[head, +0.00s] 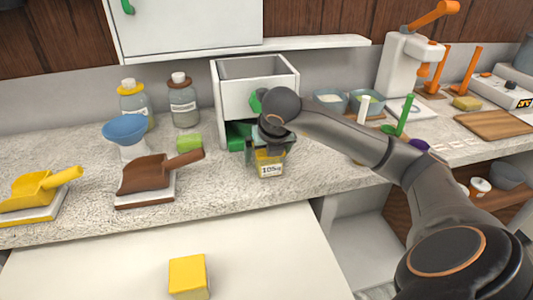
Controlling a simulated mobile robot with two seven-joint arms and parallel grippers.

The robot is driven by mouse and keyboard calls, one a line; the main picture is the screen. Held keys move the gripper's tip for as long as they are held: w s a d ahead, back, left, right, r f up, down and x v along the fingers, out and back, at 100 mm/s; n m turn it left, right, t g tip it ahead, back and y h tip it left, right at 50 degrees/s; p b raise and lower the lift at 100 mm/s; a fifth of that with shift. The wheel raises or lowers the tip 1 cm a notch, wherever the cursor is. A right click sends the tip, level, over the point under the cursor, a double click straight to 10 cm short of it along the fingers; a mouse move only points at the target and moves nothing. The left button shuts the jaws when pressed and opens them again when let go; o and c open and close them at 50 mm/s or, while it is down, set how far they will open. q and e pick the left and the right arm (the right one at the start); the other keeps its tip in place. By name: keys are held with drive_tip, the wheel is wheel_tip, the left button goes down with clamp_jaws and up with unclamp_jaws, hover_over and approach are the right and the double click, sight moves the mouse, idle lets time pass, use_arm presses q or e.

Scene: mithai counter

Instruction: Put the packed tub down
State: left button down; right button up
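The tub (258,158) is a small see-through container with yellow contents. It is at the front of the green-and-white dispenser, over the counter's front part. A pale label reading "105g" (271,170) shows at its front. My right gripper (272,148) reaches in from the right and points down at the top of the tub, with its dark fingers close together there. It appears shut on the tub, though my wrist partly hides the grip. I cannot tell whether the tub's base touches the counter. My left gripper is not in view.
The white dispenser (236,98) stands behind the tub. Brown (150,174) and yellow (30,188) scoops, a blue funnel (125,130) and two jars are to the left. Bowls and a white press (398,70) are to the right. A yellow block (187,275) lies on the white lower surface (90,275).

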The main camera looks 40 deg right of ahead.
drive_tip(key=shift+s+a+r, duration=0.1)
drive_tip(key=shift+r, duration=0.35)
drive_tip(key=p+v, duration=0.1)
drive_tip(key=v, duration=1)
drive_tip(key=shift+s, duration=0.15)
drive_tip(key=shift+r, duration=0.15)
